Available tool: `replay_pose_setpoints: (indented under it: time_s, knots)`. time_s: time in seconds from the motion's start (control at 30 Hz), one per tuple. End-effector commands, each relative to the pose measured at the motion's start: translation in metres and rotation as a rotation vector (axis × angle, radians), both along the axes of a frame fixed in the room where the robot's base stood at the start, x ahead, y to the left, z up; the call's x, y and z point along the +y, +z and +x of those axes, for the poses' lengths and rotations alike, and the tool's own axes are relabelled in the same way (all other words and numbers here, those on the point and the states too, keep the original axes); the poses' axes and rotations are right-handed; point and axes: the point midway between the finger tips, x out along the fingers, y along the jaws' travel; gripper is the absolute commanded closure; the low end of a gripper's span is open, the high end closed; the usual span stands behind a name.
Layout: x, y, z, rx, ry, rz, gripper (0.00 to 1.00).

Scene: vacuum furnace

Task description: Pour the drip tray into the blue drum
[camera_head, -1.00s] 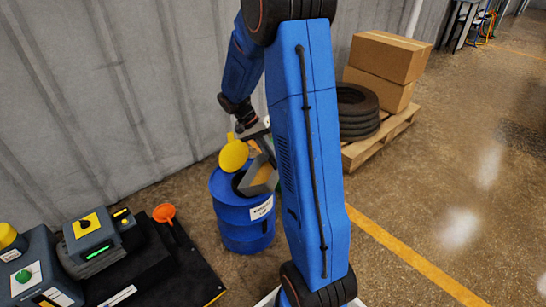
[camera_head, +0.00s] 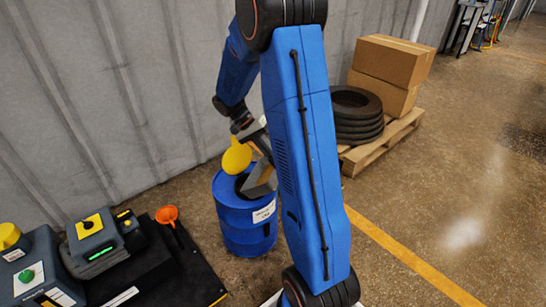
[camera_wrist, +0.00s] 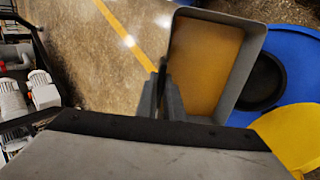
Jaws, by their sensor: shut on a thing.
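The grey drip tray (camera_head: 262,181) hangs tilted over the top of the blue drum (camera_head: 248,222). In the wrist view the tray (camera_wrist: 246,58) shows a yellow-brown inner face; I cannot tell how much liquid it holds. My gripper (camera_wrist: 162,88) is shut on the tray's side edge; in the head view it is small and partly hidden by my arm. The drum also shows in the wrist view (camera_wrist: 297,48), with its dark opening beside the tray. A round yellow piece (camera_head: 236,158), perhaps a lid, stands up at the drum's rim.
A grey wall stands behind the drum. At left is a black bench with grey control boxes (camera_head: 92,232) and an orange funnel (camera_head: 167,214). A pallet (camera_head: 375,147) with tyres (camera_head: 357,115) and cartons (camera_head: 392,62) stands to the right.

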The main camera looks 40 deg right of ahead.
Motion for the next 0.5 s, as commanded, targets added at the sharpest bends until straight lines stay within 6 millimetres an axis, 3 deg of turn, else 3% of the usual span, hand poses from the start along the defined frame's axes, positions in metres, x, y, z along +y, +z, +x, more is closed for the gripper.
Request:
replay_pose_setpoints:
  time_s: [0.5]
  knots:
    - [0.0040,0.0052,0.0066,0.048,-0.001,-0.031,1.00]
